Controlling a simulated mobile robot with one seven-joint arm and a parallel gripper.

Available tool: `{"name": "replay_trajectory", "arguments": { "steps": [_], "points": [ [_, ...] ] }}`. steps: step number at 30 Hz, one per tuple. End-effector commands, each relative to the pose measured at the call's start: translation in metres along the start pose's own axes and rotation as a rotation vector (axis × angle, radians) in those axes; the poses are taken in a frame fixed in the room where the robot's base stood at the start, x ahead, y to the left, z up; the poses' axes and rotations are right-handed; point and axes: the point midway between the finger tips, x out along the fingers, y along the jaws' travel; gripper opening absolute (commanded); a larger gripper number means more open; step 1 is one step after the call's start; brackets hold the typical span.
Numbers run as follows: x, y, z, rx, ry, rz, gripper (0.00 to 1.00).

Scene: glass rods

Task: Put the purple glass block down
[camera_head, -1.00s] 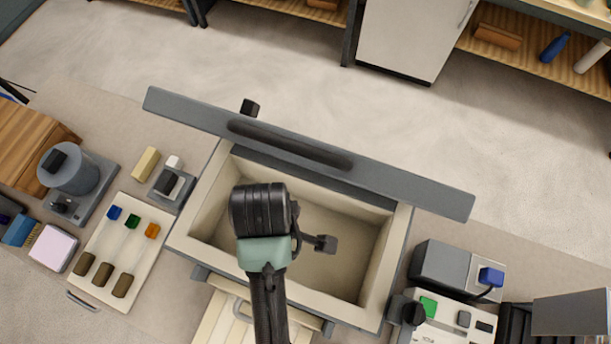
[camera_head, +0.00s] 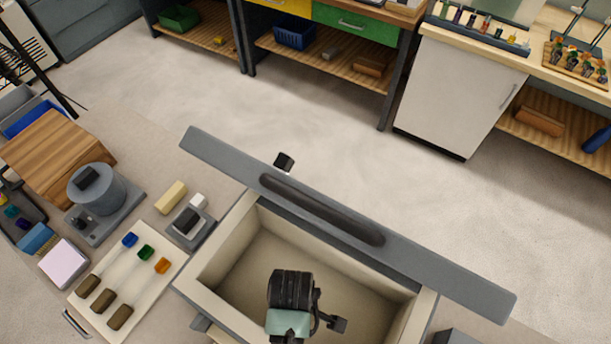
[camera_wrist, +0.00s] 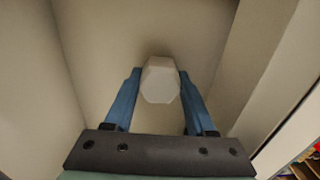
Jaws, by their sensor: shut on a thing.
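My gripper (camera_wrist: 159,72), with blue fingers, is shut on a pale, greyish-white faceted block (camera_wrist: 160,88) in the wrist view. The block looks pale grey there rather than clearly purple. The fingers press its left and right sides. The open drawer (camera_head: 222,248) lies under my arm in the head view, and its beige walls and floor surround the block in the wrist view. The wrist view does not show clearly whether the block touches the drawer floor. In the head view my arm hides the fingers and the block.
The drawer's long grey front (camera_head: 440,277) and dark handle (camera_head: 322,210) stand beyond my arm. The drawer floor around my arm looks bare.

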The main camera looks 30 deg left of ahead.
Motion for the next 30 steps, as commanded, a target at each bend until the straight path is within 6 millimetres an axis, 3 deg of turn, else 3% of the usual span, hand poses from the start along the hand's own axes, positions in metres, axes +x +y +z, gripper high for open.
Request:
{"name": "replay_trajectory", "arguments": {
  "steps": [8, 12, 24, 25, 29, 30],
  "points": [
    [-0.003, 0.042, -0.001, 0.002, 0.002, 0.001, 0.0],
    [0.009, 0.038, 0.0, -0.001, 0.0, -0.001, 0.0],
    [0.015, 0.038, 0.0, 0.0, 0.0, 0.0, 0.0],
    [0.015, 0.038, 0.0, 0.0, 0.0, 0.0, 0.61],
    [0.014, 0.038, 0.0, 0.0, 0.0, 0.0, 0.85],
    [0.014, 0.038, 0.0, 0.0, 0.0, 0.0, 0.86]
  ]
}}
